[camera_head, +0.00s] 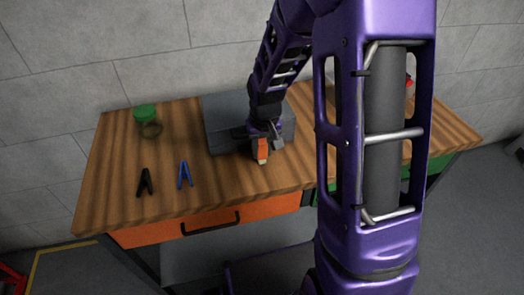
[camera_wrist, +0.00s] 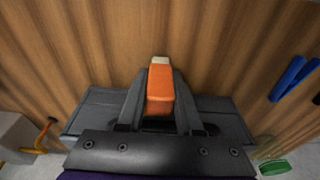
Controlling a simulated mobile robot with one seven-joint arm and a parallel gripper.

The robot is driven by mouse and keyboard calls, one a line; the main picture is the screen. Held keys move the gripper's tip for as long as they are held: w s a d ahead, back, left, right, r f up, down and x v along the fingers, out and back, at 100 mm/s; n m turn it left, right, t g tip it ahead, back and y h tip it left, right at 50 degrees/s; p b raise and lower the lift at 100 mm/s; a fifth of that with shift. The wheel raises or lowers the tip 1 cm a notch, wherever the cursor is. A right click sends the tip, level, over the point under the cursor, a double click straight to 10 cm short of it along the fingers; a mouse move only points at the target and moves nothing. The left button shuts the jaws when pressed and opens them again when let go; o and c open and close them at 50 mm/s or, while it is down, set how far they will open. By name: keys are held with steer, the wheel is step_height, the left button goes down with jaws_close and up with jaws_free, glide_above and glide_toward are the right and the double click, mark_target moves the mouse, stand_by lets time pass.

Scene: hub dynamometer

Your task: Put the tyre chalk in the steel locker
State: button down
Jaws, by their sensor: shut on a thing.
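The tyre chalk, an orange block with a pale tip (camera_head: 262,150), is between the fingers of my gripper (camera_head: 264,140). In the wrist view my gripper (camera_wrist: 160,82) is shut on the chalk (camera_wrist: 160,92), whose pale end points away from the palm. It is over the wooden workbench; I cannot tell whether the chalk touches the top. A dark grey, box-like thing (camera_head: 222,125) lies behind and beside my gripper, partly hidden by my arm. It also shows in the wrist view (camera_wrist: 95,105). I cannot tell whether it is the steel locker.
On the workbench (camera_head: 110,215) are a black clamp (camera_head: 145,182), a blue clamp (camera_head: 184,174), and a green-lidded container (camera_head: 145,113) beside a dark ring. Below is an orange drawer (camera_head: 180,228). The bench front between the clamps and my gripper is clear. My arm hides much of the right side.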

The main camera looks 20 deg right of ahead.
steer(key=shift+f, duration=0.25)
steer(key=c, duration=0.6)
jaws_free()
